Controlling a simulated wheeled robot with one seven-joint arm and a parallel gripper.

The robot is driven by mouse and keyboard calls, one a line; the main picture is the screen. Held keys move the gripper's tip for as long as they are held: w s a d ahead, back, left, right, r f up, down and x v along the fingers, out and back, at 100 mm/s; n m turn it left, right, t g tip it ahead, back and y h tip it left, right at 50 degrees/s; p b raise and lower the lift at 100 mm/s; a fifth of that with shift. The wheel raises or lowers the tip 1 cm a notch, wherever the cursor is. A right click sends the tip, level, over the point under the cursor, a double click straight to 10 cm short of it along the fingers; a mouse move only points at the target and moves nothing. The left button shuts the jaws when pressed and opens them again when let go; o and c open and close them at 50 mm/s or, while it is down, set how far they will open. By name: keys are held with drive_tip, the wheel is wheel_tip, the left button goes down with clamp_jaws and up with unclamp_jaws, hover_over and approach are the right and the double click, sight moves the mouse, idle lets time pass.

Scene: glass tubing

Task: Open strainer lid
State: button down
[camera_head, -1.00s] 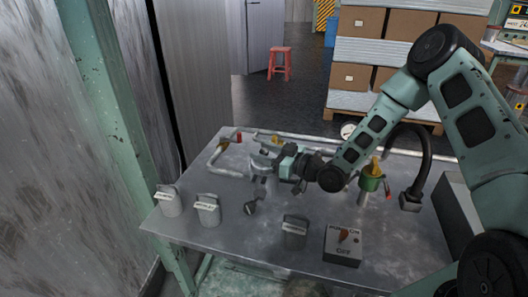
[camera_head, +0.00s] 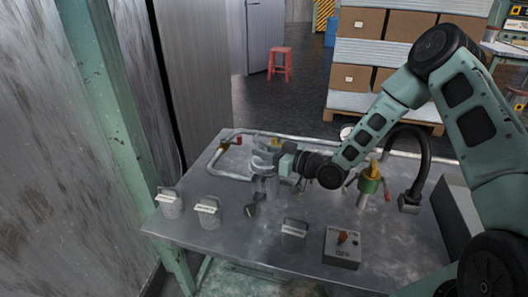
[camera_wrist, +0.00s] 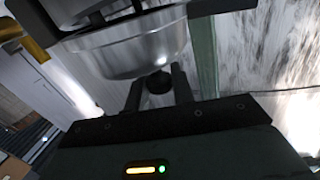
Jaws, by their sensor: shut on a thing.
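The strainer is a grey metal cylinder (camera_head: 265,187) near the middle of the table, with a pipe running to it from the left. Its shiny metal lid (camera_wrist: 130,48) fills the top of the wrist view, and its rim looks tilted there. My gripper (camera_head: 277,161) is at the top of the strainer, coming in from the right. In the wrist view my two fingers (camera_wrist: 158,88) stand on either side of a dark round knob on the lid and are shut on it. How far the lid is from the body is hard to tell.
Pipes with coloured valve handles (camera_head: 238,139) run along the back. A dark piece (camera_head: 251,210) lies in front.

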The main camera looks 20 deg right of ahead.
drive_tip(key=shift+w+d+r+m+g+p, duration=0.15)
drive_tip(key=shift+w+d+r+m+p, duration=0.2)
drive_tip(key=shift+r+m+p, duration=0.2)
drive_tip(key=shift+w+d+r+m+g+p, duration=0.15)
drive_tip(key=shift+w+d+r+m+p, duration=0.05)
drive_tip(key=shift+w+r+m+p, duration=0.3)
drive_tip(key=shift+w+d+r+m+p, duration=0.35)
drive_tip(key=shift+w+m+p, duration=0.1)
drive_tip(key=shift+m+p, duration=0.35)
drive_tip(key=w+d+f+m+g+y+p, duration=0.1)
drive_tip(key=w+d+f+m+g+p, duration=0.2)
drive_tip(key=w+d+m, duration=0.3)
drive_tip(key=shift+w+d+m+g+p, duration=0.2)
drive_tip(key=shift+w+m+g+p, duration=0.45)
drive_tip(key=shift+w+m, duration=1.25)
drive_tip(key=shift+s+f+m, duration=0.15)
drive_tip(key=shift+s+m, duration=0.05)
drive_tip(key=shift+m, duration=0.05)
